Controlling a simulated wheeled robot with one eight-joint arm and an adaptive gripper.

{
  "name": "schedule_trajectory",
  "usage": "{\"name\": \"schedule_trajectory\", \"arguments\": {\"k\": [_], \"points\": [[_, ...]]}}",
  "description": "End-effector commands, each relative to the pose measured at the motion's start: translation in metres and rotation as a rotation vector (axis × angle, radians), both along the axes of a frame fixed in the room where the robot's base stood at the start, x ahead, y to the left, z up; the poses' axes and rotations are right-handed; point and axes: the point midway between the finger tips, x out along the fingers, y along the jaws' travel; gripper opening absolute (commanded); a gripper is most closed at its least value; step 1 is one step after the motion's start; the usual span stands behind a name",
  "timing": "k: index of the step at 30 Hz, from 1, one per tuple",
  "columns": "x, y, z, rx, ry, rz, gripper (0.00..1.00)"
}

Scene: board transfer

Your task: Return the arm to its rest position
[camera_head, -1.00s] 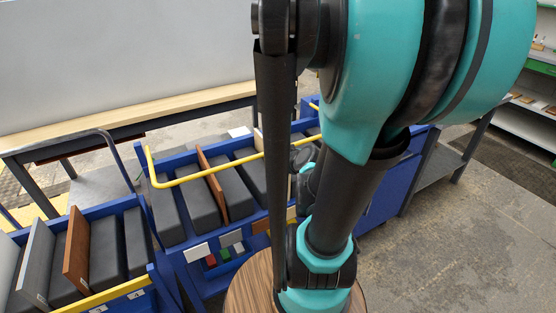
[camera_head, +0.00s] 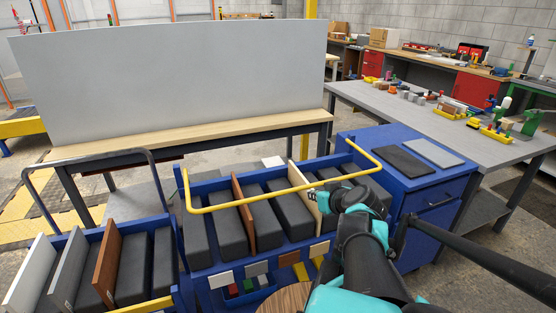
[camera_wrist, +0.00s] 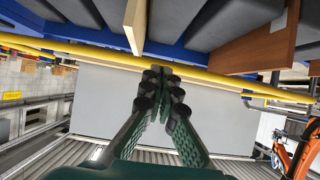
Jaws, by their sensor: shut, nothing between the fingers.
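My gripper (camera_head: 314,191) is low over the blue rack with the yellow rail, in front of a pale upright board (camera_head: 312,190). My dark and teal arm comes in from the lower right. In the wrist view my gripper (camera_wrist: 160,76) has its green fingers drawn together at the dark tips, with nothing between them. A yellow rail (camera_wrist: 105,60) runs behind the tips there. I cannot tell whether the fingers touch anything.
The blue rack (camera_head: 200,277) holds a brown board (camera_head: 243,212) between dark grey dividers. A left rack holds white, grey and brown boards (camera_head: 106,262). A blue cabinet (camera_head: 440,192) carries two flat panels.

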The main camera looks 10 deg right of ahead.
Motion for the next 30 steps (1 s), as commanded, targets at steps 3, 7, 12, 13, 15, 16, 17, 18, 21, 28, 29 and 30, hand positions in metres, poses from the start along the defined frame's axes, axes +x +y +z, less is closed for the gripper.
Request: {"name": "schedule_trajectory", "arguments": {"k": [3,7,12,13,15,16,17,18,21,28,29,30], "points": [[-0.006,-0.001,0.003,0.001,0.0,-0.002,0.0],[-0.009,-0.002,0.005,0.0,0.0,-0.001,0.0],[-0.011,0.0,0.004,0.004,0.011,0.006,0.0],[-0.012,0.002,0.003,0.006,0.022,0.01,0.0],[-0.013,0.009,-0.005,0.02,0.065,0.024,0.0],[-0.014,0.013,-0.01,0.027,0.094,0.031,0.0],[-0.016,0.017,-0.016,0.033,0.127,0.038,0.0],[-0.018,0.022,-0.025,0.041,0.178,0.044,0.0],[-0.027,0.034,-0.049,0.049,0.324,0.041,0.0],[-0.046,0.036,-0.089,-0.006,0.581,-0.071,0.0],[-0.048,0.035,-0.092,-0.016,0.601,-0.089,0.0],[-0.049,0.033,-0.095,-0.029,0.621,-0.112,0.0]]}}
